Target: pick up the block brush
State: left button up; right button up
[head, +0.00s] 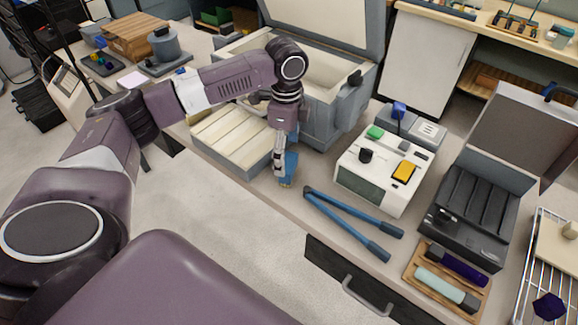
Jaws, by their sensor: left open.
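A blue block with a tan lower edge, which looks like the block brush (290,168), stands on the grey bench near its front edge, in the middle of the head view. My left gripper (282,166) points down right at it, with its fingers low beside the blue block and partly overlapping it. The gripper is open. I cannot tell whether the far finger is behind the block or whether either finger touches it. My right gripper is not in view.
A blue-handled long tool (350,219) lies just right of the brush. A white instrument (384,172) with a yellow button stands behind it. A cream slatted tray (232,139) is close on the left, and an open-lidded grey machine (335,105) stands behind the gripper.

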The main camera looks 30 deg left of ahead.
aim_at(289, 162)
pick_arm(q)
notch_tip(289, 162, down, 3)
jog(key=shift+w+d+r+p, duration=0.1)
jog(key=shift+p, duration=0.2)
jog(key=shift+w+f, duration=0.1)
jog(key=shift+f, duration=0.7)
jog(key=c, duration=1.4)
jog(key=shift+r, duration=0.1)
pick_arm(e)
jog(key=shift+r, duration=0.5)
